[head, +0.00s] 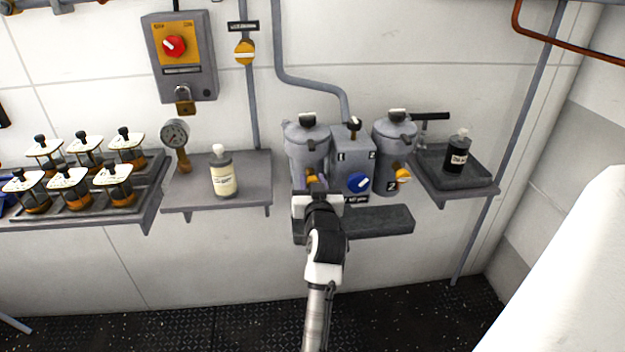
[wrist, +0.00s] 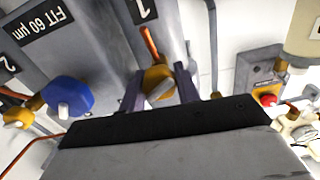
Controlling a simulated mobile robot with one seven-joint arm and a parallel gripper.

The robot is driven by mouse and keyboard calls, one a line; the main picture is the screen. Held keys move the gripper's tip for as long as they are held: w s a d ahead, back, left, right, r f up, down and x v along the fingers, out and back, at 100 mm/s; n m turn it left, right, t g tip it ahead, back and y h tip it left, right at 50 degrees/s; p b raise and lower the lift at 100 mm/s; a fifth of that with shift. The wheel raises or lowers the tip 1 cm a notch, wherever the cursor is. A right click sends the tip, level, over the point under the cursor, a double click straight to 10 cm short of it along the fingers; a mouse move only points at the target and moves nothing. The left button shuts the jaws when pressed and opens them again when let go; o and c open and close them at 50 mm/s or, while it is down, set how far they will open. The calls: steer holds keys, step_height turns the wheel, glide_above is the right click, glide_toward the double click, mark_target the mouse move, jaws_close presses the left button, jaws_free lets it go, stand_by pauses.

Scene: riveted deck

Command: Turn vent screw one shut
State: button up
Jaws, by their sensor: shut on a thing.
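The left grey canister (head: 306,140), marked 1 in the wrist view, has an orange screw knob (wrist: 158,84) low on its front. I take this knob to be vent screw one. A pale slanted bar shows on its face, and a thin orange piece sticks out beside it. My gripper (wrist: 160,92) is shut on this knob, one dark finger on each side. In the head view my gripper (head: 312,187) and wrist hide most of the knob. The right canister (head: 394,143), marked 2, has a similar orange knob (head: 403,175).
A blue selector knob (head: 358,182) sits close to my gripper, on the block between the canisters. A grey ledge (head: 385,221) juts out below. A cream bottle (head: 223,177) stands on the left shelf, a black bottle (head: 457,155) on the right tray.

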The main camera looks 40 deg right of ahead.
steer(key=m+p, duration=0.2)
steer(key=m, duration=0.3)
steer(key=shift+m, duration=0.4)
steer(key=shift+f, duration=0.1)
stand_by(0.3)
steer(key=o, duration=1)
steer(key=shift+s, duration=0.1)
steer(key=b+v, duration=0.3)
steer(key=v, duration=1)
steer(key=shift+s+a, duration=0.2)
steer(key=shift+s, duration=0.05)
